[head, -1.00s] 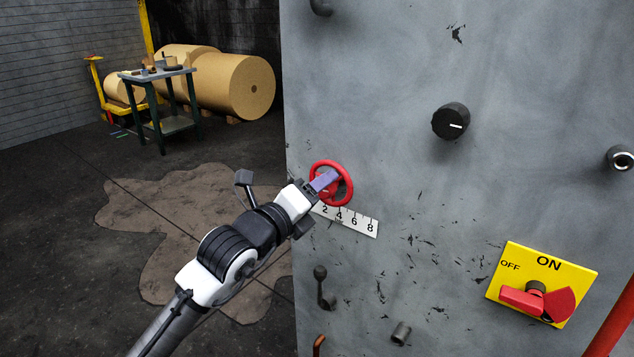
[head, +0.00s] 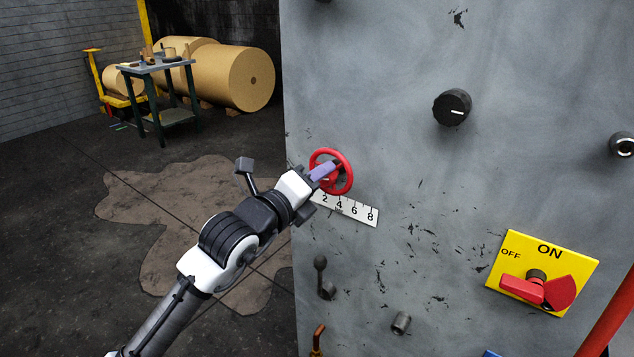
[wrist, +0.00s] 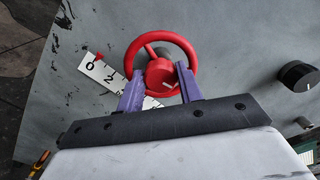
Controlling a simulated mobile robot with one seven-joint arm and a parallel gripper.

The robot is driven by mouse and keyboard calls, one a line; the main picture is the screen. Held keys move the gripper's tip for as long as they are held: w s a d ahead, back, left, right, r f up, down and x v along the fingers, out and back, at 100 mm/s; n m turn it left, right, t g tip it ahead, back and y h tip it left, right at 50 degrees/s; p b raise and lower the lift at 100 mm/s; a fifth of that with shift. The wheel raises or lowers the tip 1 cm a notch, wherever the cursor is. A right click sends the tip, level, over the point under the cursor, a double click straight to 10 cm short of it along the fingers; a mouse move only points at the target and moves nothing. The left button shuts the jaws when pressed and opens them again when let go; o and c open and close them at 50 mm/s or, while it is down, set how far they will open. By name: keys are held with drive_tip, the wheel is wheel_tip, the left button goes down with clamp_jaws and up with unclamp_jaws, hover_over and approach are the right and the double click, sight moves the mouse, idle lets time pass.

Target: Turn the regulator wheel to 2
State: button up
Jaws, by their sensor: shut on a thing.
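The red regulator wheel (head: 345,158) stands on the grey machine panel; in the wrist view its round rim (wrist: 163,38) and hub are clear. My gripper (head: 326,172) reaches it from the lower left. In the wrist view the purple fingers of my gripper (wrist: 159,75) are shut on the wheel, one on each side of its red hub. The white number scale (head: 359,211) lies just below the wheel, with 2, 4, 6 and 8 readable. In the wrist view a small red pointer (wrist: 99,57) sits by the 0 of the scale (wrist: 99,73); fingers hide its higher numbers.
A black knob (head: 452,107) is up and right of the wheel. A yellow ON/OFF plate (head: 560,260) with a red switch is at lower right. A small dark lever (head: 321,265) is below the scale. Open floor lies left of the panel.

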drive_tip(key=shift+s+d+f+n+p, duration=0.15)
drive_tip(key=shift+n+p, duration=0.9)
drive_tip(key=shift+n, duration=7.15)
drive_tip(key=shift+d+f+n+p, duration=0.1)
drive_tip(key=shift+n+p, duration=0.9)
drive_tip(key=shift+n, duration=7.2)
drive_tip(key=o, duration=1)
